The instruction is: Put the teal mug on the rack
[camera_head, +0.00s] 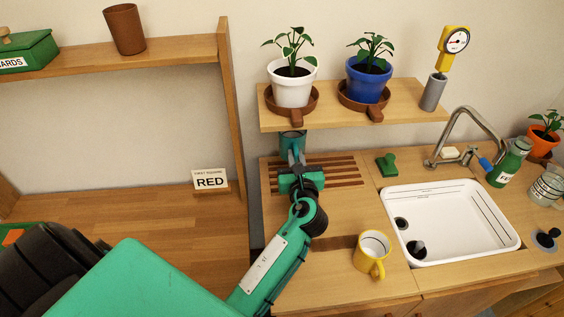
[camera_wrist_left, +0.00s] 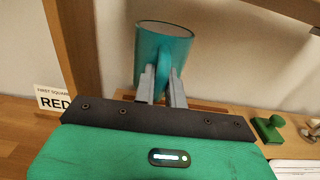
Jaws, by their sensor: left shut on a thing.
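The teal mug (camera_wrist_left: 178,62) is upright between the fingers of my left gripper (camera_wrist_left: 160,88) in the left wrist view. The fingers are shut on its handle. In the head view the mug (camera_head: 293,141) shows only in part, behind my left gripper (camera_head: 297,165) and under the front of the upper shelf. The slatted wooden rack (camera_head: 335,171) is set in the counter below and around the gripper. I cannot tell whether the mug's base touches the slats. My right gripper is in neither view.
A shelf (camera_head: 352,100) with a white pot (camera_head: 292,90) and a blue pot (camera_head: 367,84) overhangs the rack's back. A wooden post (camera_head: 231,110) stands left.

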